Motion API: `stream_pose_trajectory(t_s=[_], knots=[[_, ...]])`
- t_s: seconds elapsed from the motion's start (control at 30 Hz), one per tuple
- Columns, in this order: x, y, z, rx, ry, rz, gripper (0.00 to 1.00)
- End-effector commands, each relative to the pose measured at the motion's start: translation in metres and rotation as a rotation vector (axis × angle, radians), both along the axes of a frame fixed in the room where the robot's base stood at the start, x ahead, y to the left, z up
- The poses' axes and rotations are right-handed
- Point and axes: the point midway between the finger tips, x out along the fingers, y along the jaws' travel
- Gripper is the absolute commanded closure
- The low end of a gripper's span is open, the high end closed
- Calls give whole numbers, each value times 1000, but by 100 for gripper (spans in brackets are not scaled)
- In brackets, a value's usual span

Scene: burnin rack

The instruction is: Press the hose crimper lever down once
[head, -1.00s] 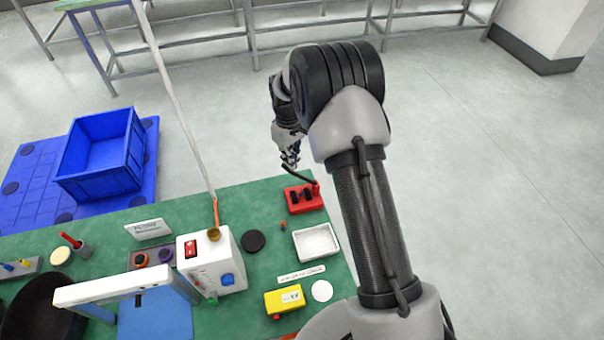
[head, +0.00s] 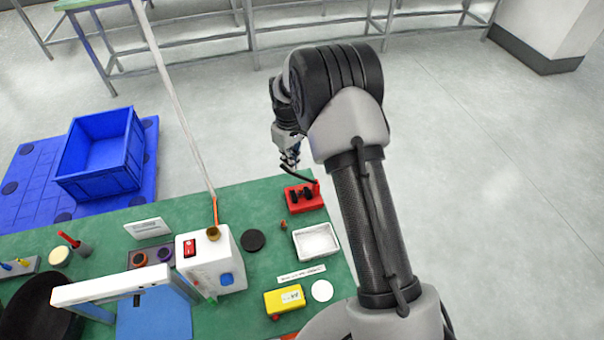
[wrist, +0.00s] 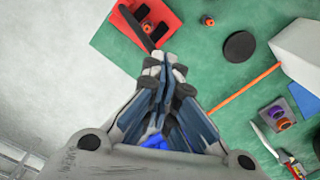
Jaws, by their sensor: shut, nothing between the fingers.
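The hose crimper (head: 305,198) is a red block at the far right corner of the green bench, with a thin black lever slanting up and left from it. In the wrist view the red crimper (wrist: 128,22) is at the top, and its lever runs toward my fingertips. My gripper (head: 290,160) is shut and empty, pointing down just above the lever's free end in the head view. In the wrist view my gripper (wrist: 166,66) overlaps the lever's end. I cannot tell whether they touch.
A white tray (head: 297,246), a black disc (head: 253,240) and a yellow box (head: 284,301) sit near the crimper. A white machine (head: 212,262) with an orange-tipped pole stands to the left. Open floor lies beyond the bench edge.

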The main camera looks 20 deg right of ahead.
Motion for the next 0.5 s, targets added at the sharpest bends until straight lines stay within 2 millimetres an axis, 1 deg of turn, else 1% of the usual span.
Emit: stream_pose_trajectory(t_s=[0.03, 0.3, 0.5], knots=[[-1, 0, -4, 0, 2, 0, 100], [-1, 0, -15, 0, 2, 0, 100], [-1, 0, -19, 0, 2, 0, 100]])
